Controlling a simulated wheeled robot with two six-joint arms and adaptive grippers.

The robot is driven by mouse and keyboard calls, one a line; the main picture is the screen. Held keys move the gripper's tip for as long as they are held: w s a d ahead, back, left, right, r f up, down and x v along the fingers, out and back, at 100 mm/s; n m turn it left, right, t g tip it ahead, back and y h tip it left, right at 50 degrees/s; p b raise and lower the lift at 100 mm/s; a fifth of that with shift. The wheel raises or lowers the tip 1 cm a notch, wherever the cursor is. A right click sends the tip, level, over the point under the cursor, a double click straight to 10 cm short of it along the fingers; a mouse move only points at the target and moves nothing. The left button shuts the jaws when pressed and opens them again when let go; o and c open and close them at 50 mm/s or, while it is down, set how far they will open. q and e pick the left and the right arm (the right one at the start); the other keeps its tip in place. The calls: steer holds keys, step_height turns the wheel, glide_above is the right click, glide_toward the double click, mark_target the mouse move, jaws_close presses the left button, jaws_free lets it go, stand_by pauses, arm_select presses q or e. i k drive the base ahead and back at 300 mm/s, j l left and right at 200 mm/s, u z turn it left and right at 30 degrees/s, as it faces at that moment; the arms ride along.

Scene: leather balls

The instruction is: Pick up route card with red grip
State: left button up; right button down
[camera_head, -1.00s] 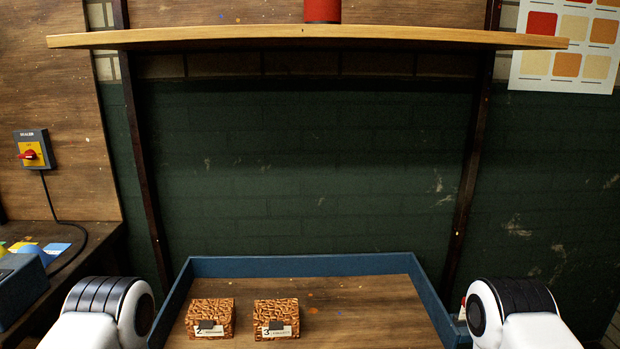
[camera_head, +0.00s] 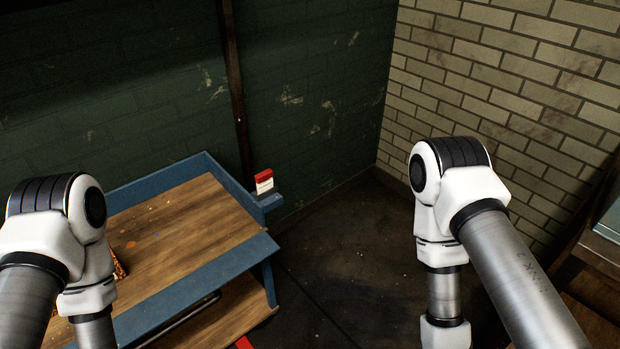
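A small card (camera_head: 264,186) with a red upper edge and a white lower part stands upright in a small blue holder (camera_head: 268,201) on the right side of the blue-rimmed table. Its lower end is hidden in the holder, and its printing is too small to read. My arms come in from the left and the right of the view, and both are apart from the card. Neither gripper shows in the head view.
The wooden table (camera_head: 185,222) has a raised blue rim and a lower shelf. A patterned block (camera_head: 118,264) is mostly hidden behind my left arm. Dark floor (camera_head: 340,255) lies open right of the table, up to a brick wall (camera_head: 500,80). Another cabinet edge is at far right.

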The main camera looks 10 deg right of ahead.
mark_target(265, 180)
steer(key=i+j+z, duration=0.1)
steer(key=z, duration=0.3)
steer(key=i+j+z, duration=0.2)
steer(key=z, duration=0.15)
steer(key=i+j+z, duration=0.1)
steer(key=z, duration=0.3)
steer(key=j, duration=0.1)
